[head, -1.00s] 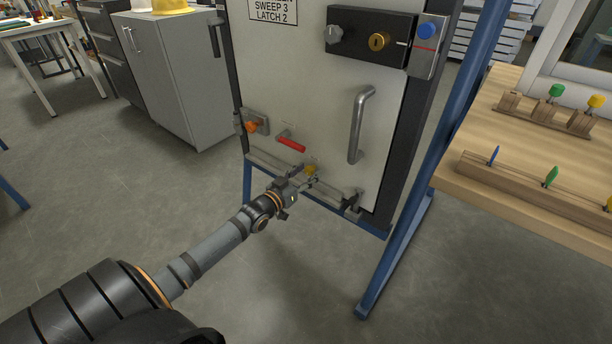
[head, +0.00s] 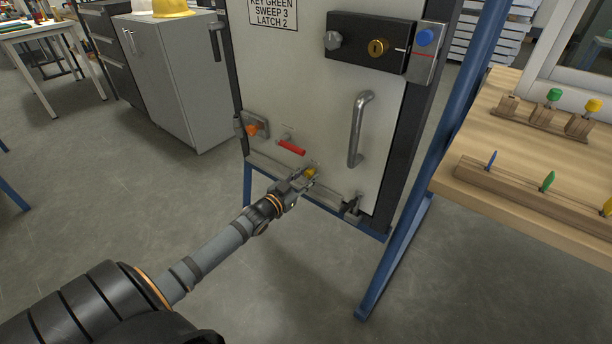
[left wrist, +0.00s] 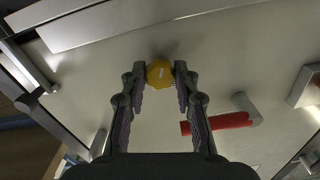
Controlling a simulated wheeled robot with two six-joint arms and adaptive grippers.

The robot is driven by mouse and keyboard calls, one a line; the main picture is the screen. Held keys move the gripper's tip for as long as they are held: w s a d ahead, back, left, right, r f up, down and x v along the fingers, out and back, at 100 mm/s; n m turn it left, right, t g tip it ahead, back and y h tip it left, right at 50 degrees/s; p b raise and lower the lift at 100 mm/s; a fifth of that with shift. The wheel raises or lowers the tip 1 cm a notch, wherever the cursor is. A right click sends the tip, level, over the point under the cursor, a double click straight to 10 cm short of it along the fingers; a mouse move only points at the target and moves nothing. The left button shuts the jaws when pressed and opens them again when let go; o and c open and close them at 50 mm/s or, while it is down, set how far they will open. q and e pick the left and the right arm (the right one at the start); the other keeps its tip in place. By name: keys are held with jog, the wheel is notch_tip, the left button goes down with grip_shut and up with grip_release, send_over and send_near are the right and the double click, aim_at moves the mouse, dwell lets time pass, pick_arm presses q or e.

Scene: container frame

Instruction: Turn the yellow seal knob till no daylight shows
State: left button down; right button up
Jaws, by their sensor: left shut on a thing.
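The yellow seal knob (head: 310,172) sits low on the pale door panel (head: 310,90). In the left wrist view the knob (left wrist: 159,73) has a small white mark on its face. My left gripper (head: 304,176) is at the knob, with one fingertip on each side of it, shut on it. The left wrist view also shows both fingers (left wrist: 160,77) against the knob's sides. The seal strip along the door's bottom edge (left wrist: 150,25) shows in the wrist view; I cannot tell whether daylight shows there. My right gripper is not in view.
A red-handled lever (head: 291,147) and an orange knob (head: 252,129) are left of the seal knob. A metal pull handle (head: 359,130) stands above right. A wooden bench (head: 520,150) is at right; blue frame legs flank the door.

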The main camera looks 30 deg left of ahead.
pick_arm(q)
jog(key=c, duration=1)
grip_release()
